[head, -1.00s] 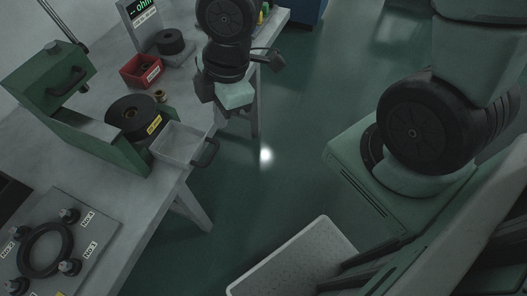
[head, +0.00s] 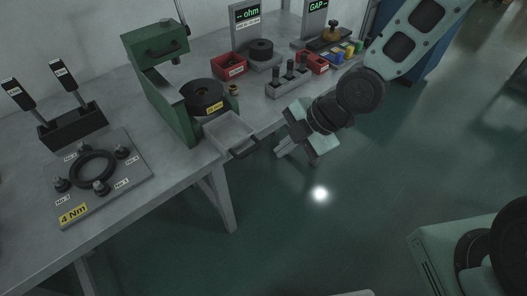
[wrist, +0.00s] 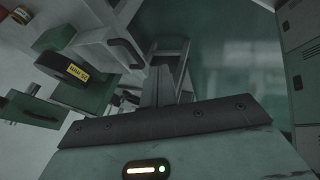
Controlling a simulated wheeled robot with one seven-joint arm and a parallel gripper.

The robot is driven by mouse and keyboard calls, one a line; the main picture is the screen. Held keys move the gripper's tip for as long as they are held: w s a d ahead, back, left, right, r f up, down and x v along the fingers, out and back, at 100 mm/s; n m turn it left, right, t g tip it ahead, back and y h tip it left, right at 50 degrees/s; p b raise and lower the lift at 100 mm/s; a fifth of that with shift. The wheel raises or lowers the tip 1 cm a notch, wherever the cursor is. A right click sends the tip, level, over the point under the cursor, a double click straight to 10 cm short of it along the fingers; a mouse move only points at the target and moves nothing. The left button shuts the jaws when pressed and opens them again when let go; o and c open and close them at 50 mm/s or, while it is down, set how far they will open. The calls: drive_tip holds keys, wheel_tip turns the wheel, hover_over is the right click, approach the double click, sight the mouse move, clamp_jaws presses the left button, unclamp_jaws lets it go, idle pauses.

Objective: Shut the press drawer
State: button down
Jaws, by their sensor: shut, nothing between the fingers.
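The press (head: 140,62) is a green frame standing on the bench. Its drawer (head: 229,128) is a light grey, empty-looking shallow tray, pulled out past the bench's front edge. The drawer's dark handle (head: 246,149) faces the aisle. My gripper (head: 284,150) is shut and empty, to the right of the handle and apart from it. In the wrist view my closed fingers (wrist: 172,84) point away from the camera, with the drawer (wrist: 92,22) and its handle (wrist: 126,50) to their upper left. The exact gap to the handle is hard to judge.
A black round part with a yellow label (head: 203,95) sits at the press beside the drawer. A fixture plate with a black ring (head: 128,188) lies on the bench at left. Red bins (head: 230,65) and a pegged block (head: 290,82) stand farther right. The floor in front is clear.

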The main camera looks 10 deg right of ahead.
drive_tip(key=w+a+f, duration=0.3)
drive_tip(key=a+f, duration=0.1)
drive_tip(key=shift+w+a+f, duration=0.25)
drive_tip(key=shift+w+a, duration=0.05)
drive_tip(key=shift+w, duration=0.1)
